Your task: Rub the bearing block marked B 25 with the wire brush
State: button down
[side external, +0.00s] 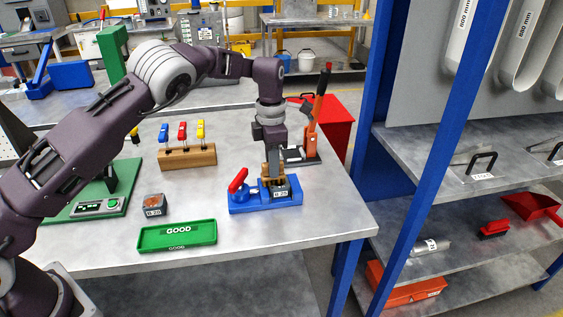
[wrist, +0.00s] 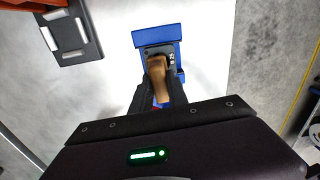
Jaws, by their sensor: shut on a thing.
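My gripper (side external: 272,165) points down over the blue clamp fixture (side external: 250,206) and is shut on the brown handle of the wire brush (side external: 266,174). The grey bearing block (side external: 282,192) sits in the fixture; its label reads B 25 in the wrist view (wrist: 172,60). The brush (wrist: 157,69) is right over the block and seems to touch its top; its bristles are hidden. The fixture's red lever (side external: 238,181) is tilted up at its left end. Another block (side external: 153,205), with a rusty brown top, stands on the table left of the fixture; its mark is too small to read surely.
A green tray marked GOOD (side external: 178,236) lies in front. A wooden rack (side external: 187,156) with blue, red and yellow-handled tools stands behind. A blue-posted shelf is right of the table.

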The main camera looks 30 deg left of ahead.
jog(key=shift+s+a, duration=0.6)
jog(key=shift+a, duration=0.05)
jog(key=shift+r, duration=4.15)
